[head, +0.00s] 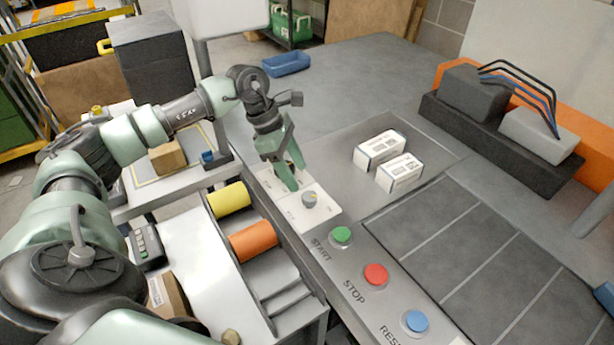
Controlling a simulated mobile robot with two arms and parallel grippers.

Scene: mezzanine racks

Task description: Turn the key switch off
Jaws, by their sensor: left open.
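A small grey round knob (309,199) stands on a cream plate (321,216) at the near edge of the grey bench; I cannot tell whether it is the key switch. My left gripper (292,178) points down over the same row of plates, just left of and behind that knob. Its green fingers are apart, with a dark, partly hidden thing with a brownish part between or behind them. I cannot tell whether the fingers touch it. The key's position is not readable. My right gripper is not in view.
Green START (341,235), red STOP (376,275) and blue (415,321) buttons line the bench edge nearer me. Two white boxes (379,149) (400,173) stand right of the gripper. Yellow (228,199) and orange (253,241) rolls lie below left. The bench behind is mostly clear.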

